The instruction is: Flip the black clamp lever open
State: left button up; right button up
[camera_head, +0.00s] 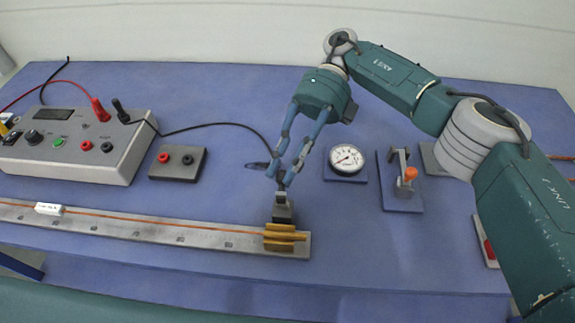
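The black clamp lever (283,213) stands on a brass clamp (285,238) at the right end of the long metal ruler bar. My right gripper (279,178) points down directly above the lever. Its blue fingers come close together at the tips, just over the lever's top. I cannot tell whether they touch it or how wide the gap between them is. My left gripper is not in view.
A grey control box (75,150) with red and black leads stands at the left. A small socket block (178,163), a round gauge (346,159) and a toggle clamp with an orange tip (410,174) stand nearby. The blue table is clear in front of the ruler bar (150,230).

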jog(key=o, duration=0.3)
jog(key=shift+f, duration=0.35)
jog(key=shift+w+r, duration=0.15)
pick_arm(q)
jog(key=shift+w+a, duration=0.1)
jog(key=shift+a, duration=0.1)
pick_arm(e)
notch_tip(320, 180, up, 10)
